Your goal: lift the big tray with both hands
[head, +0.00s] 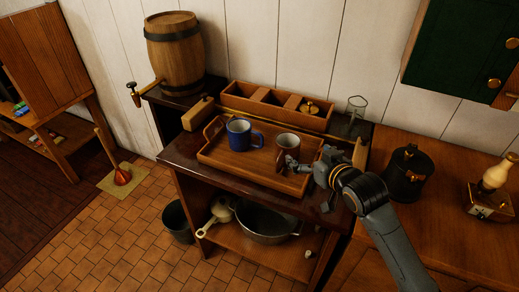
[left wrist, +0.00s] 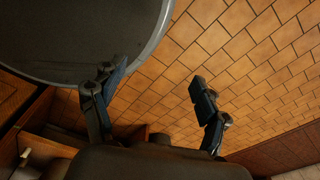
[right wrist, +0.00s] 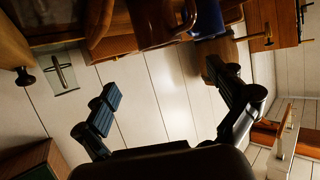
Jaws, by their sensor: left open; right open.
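The big tray (head: 250,174) is a wooden tray with raised sides, flat on a dark wooden stand. A blue mug (head: 239,138) and a greyish-brown cup (head: 287,143) stand upright on it. Its left handle end (head: 214,129) is clear; its right end is partly hidden by my right gripper. My right gripper (head: 306,168) is open at the tray's right end, close to the cup; I cannot tell whether it touches. In the right wrist view nothing is between its fingers (right wrist: 160,84). My left gripper (left wrist: 155,83) is open and empty above floor tiles, outside the head view.
A black canister (head: 407,172) is on the right counter. A metal pan (head: 265,222) is on the shelf below.

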